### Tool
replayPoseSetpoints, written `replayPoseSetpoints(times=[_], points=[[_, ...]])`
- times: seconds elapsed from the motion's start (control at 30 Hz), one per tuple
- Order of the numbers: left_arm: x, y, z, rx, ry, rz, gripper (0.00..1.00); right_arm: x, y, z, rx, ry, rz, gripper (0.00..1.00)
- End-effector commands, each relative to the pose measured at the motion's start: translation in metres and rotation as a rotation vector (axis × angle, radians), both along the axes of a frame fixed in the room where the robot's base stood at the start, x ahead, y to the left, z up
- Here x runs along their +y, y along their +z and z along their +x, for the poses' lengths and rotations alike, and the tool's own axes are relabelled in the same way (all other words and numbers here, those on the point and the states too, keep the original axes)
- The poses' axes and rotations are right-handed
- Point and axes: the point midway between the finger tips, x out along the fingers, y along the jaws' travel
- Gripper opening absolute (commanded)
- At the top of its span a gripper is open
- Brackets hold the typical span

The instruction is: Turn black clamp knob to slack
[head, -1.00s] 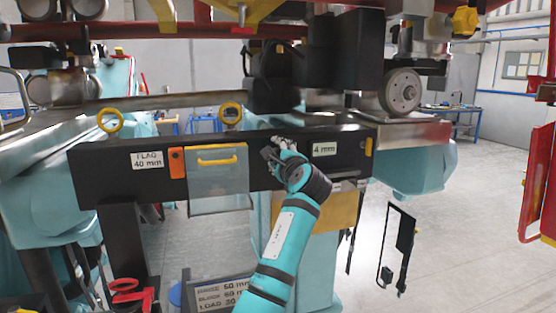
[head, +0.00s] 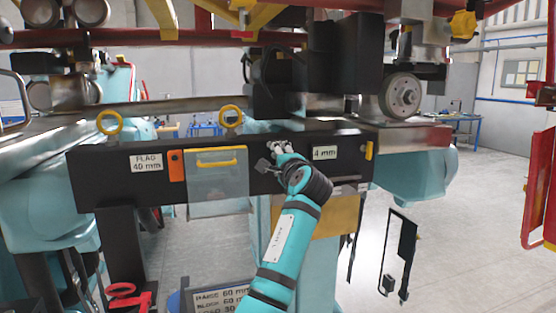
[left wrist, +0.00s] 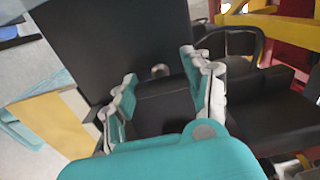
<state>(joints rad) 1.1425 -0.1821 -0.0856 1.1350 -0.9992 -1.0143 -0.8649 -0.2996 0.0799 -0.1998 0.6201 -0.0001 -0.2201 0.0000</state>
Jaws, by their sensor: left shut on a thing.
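My left gripper (head: 282,148) is at the front face of the long black beam (head: 225,180), just left of the 4 mm label (head: 325,153). In the left wrist view its two teal and grey fingers (left wrist: 160,66) stand on both sides of a dark block-like part (left wrist: 165,108), which looks like the black clamp knob. The gripper is shut on it. A small round metal end (left wrist: 160,70) shows between the fingertips. In the head view the knob is hidden behind the gripper, so its turn angle cannot be read. My right gripper is not in view.
A clear flap with a yellow handle (head: 217,163) and an orange tab (head: 176,165) are on the beam left of the gripper. Yellow rings (head: 230,115) stand above it. A wheel (head: 402,96) is at upper right. A black bracket (head: 400,250) hangs below right.

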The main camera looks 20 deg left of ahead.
Motion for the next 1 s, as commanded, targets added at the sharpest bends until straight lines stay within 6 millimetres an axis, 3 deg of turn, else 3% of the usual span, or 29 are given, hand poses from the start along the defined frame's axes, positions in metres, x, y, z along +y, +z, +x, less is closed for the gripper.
replayPoseSetpoints(times=[0.13,0.17,0.33,0.73,1.0], points=[[0.0,-0.002,0.0,0.002,0.0,-0.004,0.18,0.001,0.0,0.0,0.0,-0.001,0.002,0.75],[0.0,-0.002,0.0,0.002,0.0,-0.004,0.51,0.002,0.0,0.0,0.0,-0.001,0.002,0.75],[0.0,-0.001,0.0,0.002,0.0,-0.003,0.74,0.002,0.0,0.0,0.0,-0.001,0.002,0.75],[-0.005,-0.001,-0.006,-0.001,-0.001,-0.001,0.75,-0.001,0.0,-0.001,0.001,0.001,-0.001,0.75],[-0.034,-0.001,-0.048,-0.001,-0.004,-0.003,0.75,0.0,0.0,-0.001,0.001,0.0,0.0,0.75]])
